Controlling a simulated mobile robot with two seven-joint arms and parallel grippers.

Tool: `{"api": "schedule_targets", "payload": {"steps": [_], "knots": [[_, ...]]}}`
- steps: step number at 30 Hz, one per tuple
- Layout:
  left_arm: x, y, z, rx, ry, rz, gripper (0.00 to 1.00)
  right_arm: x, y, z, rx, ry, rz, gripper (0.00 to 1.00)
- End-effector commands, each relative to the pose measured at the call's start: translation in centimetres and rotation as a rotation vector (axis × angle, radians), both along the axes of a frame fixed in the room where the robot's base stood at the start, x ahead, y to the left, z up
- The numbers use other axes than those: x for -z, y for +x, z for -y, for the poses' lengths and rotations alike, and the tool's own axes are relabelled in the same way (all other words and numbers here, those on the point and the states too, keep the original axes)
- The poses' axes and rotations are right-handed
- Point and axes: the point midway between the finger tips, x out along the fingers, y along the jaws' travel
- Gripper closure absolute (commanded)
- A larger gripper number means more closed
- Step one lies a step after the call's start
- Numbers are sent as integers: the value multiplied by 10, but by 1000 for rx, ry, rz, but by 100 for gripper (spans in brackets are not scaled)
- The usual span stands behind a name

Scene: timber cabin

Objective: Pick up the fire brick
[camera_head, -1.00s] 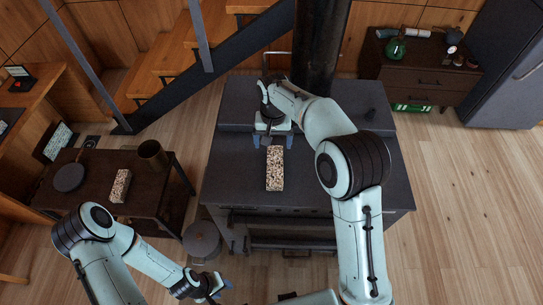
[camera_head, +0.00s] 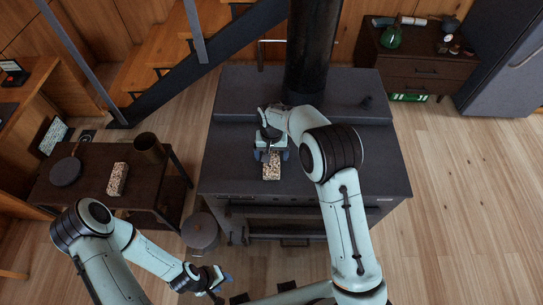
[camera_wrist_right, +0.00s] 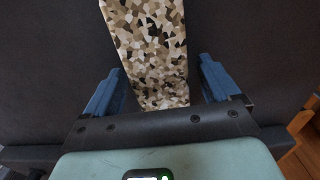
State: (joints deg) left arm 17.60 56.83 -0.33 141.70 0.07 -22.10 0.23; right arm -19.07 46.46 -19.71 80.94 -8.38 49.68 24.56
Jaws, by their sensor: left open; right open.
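A speckled tan, black and cream brick (camera_head: 271,172) lies on the dark stove top (camera_head: 345,165). My right gripper (camera_head: 271,156) is open over the brick's far end. In the right wrist view the brick (camera_wrist_right: 150,38) runs between the two blue fingers of the right gripper (camera_wrist_right: 160,88), with a gap on each side. A second, similar speckled brick (camera_head: 117,179) lies on the dark side table at left. My left gripper (camera_head: 224,286) is open and empty, low in front of the stove.
A lidded pot (camera_head: 200,231) stands on the floor beside the stove. A black flue pipe (camera_head: 311,50) rises behind my right arm. The floor at right is clear.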

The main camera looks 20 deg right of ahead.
Motion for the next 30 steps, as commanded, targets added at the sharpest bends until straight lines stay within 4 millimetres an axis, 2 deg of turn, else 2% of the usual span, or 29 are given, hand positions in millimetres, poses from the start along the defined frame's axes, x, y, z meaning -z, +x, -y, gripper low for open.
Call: {"api": "schedule_targets", "payload": {"steps": [6,11,12,13,14,23,26,30], "knots": [[0,0,0,0,0,0,57,1,0,0,0,0,0,11],[0,0,0,0,0,0,57,0,0,0,0,0,0,63],[0,0,0,0,0,0,57,1,0,0,0,0,0,76],[0,0,0,0,0,0,57,0,0,0,0,0,0,86],[0,0,0,0,0,0,57,-1,1,0,0,1,2,91],[0,0,0,0,0,0,57,-6,1,0,0,2,6,91],[-1,1,0,0,0,1,57,-18,2,0,0,2,6,91],[-3,2,0,0,0,2,57,-49,2,-1,-1,2,9,91]]}}
